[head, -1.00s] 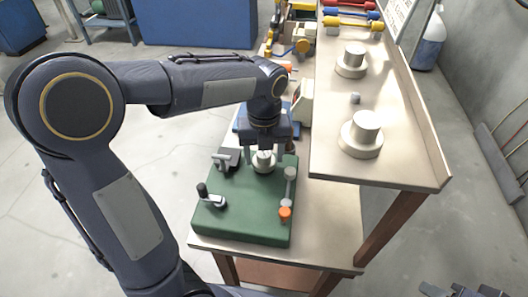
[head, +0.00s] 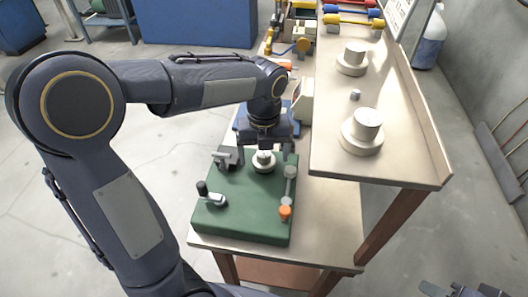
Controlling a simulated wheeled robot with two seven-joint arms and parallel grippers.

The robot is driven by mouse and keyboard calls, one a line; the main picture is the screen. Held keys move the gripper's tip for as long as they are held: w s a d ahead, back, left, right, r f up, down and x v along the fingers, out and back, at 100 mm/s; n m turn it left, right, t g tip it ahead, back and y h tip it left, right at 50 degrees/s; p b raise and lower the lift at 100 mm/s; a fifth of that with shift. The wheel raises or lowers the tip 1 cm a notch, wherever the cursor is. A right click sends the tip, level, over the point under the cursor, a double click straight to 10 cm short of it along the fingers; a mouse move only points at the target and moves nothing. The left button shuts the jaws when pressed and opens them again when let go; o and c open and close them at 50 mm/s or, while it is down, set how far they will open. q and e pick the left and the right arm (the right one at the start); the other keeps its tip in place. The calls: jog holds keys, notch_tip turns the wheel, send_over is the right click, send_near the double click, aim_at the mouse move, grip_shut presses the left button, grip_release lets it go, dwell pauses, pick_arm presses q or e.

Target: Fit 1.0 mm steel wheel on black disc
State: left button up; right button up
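My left gripper (head: 264,150) hangs pointing down over the back of a green base (head: 245,212) on the lower bench. Just beneath it is a pale round piece (head: 263,165) with a small grey part on top. Whether the fingers hold that part or are apart from it is too small to tell. A dark piece with a grey lever (head: 222,158) stands left of the round piece. I cannot make out the steel wheel or the black disc for certain. Dark parts of my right gripper (head: 462,290) show at the bottom right edge, mostly cut off.
The base carries a black-knobbed lever (head: 208,196) at front left and an orange-knobbed part (head: 286,212) at front right. The raised shelf (head: 330,130) at right holds two pale stepped cylinders (head: 362,132) and a small grey piece (head: 355,95). Yellow and blue items lie farther back.

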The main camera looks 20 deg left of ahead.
pick_arm(q)
notch_tip(320, 180, up, 8)
jog(key=shift+f, duration=0.1)
dwell(0.5)
dwell(0.4)
